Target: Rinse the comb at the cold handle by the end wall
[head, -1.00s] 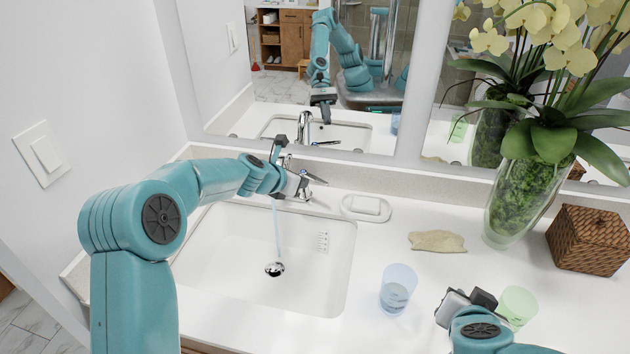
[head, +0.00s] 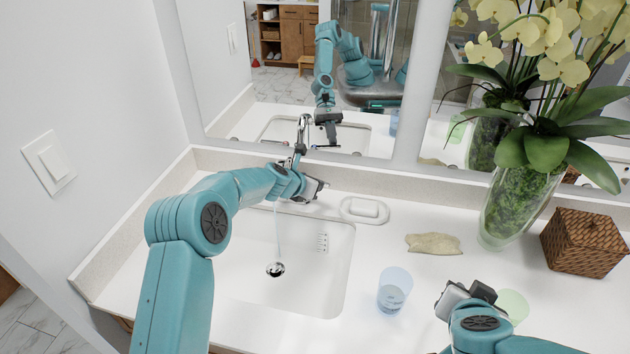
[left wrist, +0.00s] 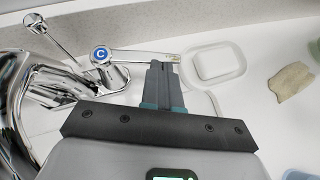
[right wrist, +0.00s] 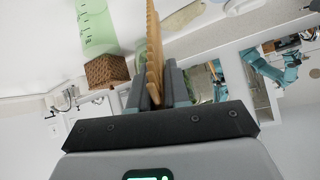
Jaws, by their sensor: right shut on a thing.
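The cold handle (left wrist: 101,54) has a blue "C" cap in the left wrist view, with its chrome lever running right to my left gripper's tips. My left gripper (left wrist: 163,66) has its fingers together at the lever's end; I cannot tell whether they touch it. In the head view my left gripper (head: 314,188) is low behind the sink and hides most of the tap. A thin water stream (head: 278,235) falls into the sink (head: 315,285). My right gripper (right wrist: 158,75) is shut on the tan, toothed comb (right wrist: 154,40). The comb is hidden in the head view.
A blue tumbler (head: 394,290) and a green tumbler (head: 514,304) stand near my right gripper (head: 468,294). A soap dish (head: 364,209), a tan stone-like piece (head: 433,243), a vase (head: 515,205) and a wicker box (head: 584,243) stand behind. The end wall (head: 90,100) is left.

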